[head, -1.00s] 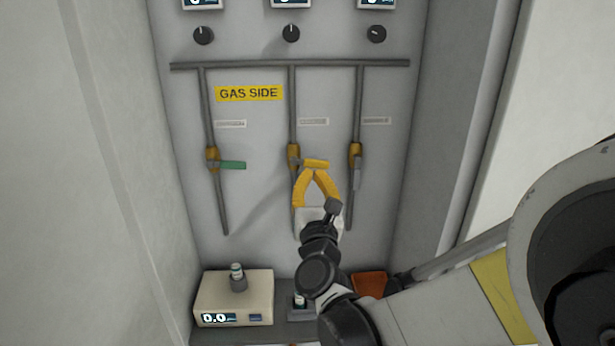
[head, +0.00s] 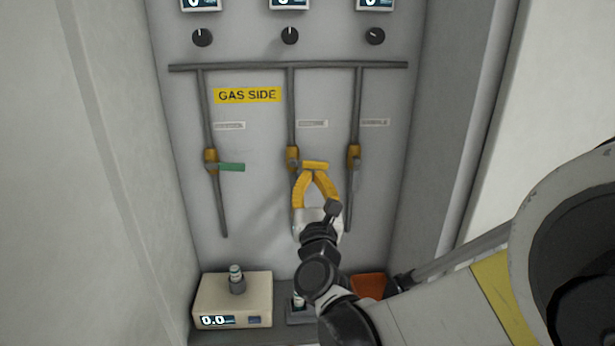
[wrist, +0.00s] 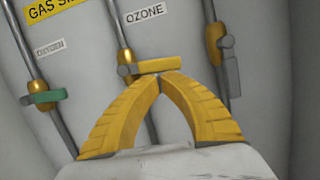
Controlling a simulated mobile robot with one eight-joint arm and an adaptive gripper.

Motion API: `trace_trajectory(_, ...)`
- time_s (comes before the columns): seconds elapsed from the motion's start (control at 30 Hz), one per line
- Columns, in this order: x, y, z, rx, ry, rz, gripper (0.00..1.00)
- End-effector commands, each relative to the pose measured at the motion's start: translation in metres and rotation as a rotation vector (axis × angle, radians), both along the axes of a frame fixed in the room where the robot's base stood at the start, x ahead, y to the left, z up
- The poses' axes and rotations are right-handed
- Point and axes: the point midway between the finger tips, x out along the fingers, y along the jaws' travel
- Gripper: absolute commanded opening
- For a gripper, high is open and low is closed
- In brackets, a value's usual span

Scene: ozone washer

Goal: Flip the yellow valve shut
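The yellow valve handle (head: 316,165) is on the middle pipe of the wall panel and points sideways to the right. In the wrist view the yellow handle (wrist: 160,65) lies across the pipe, under a label reading OZONE (wrist: 146,13). My gripper (head: 314,173) has yellow fingers and is just below the handle. In the wrist view the fingertips of my gripper (wrist: 160,77) meet at the handle's lower edge. The fingers look shut with nothing between them. I cannot tell whether the tips touch the handle.
A green valve handle (head: 231,167) points right on the left pipe. A grey handle (wrist: 233,77) hangs down along the right pipe. Below stand a beige box with a display (head: 233,300) and an orange tray (head: 368,286). Side walls enclose the panel.

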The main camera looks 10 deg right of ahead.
Motion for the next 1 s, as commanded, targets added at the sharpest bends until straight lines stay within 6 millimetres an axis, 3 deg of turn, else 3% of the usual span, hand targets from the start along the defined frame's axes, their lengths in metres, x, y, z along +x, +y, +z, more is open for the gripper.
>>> trace_trajectory(0.17, 0.002, 0.002, -0.017, 0.000, 0.000, -0.001, 0.00)
trace_trajectory(0.33, 0.007, 0.007, -0.049, 0.000, 0.000, -0.003, 0.00)
trace_trajectory(0.5, -0.036, 0.011, -0.048, 0.000, 0.000, -0.001, 0.00)
trace_trajectory(0.7, -0.072, 0.013, -0.058, 0.000, 0.000, -0.002, 0.00)
trace_trajectory(1.0, -0.091, 0.014, -0.063, 0.001, 0.000, -0.004, 0.00)
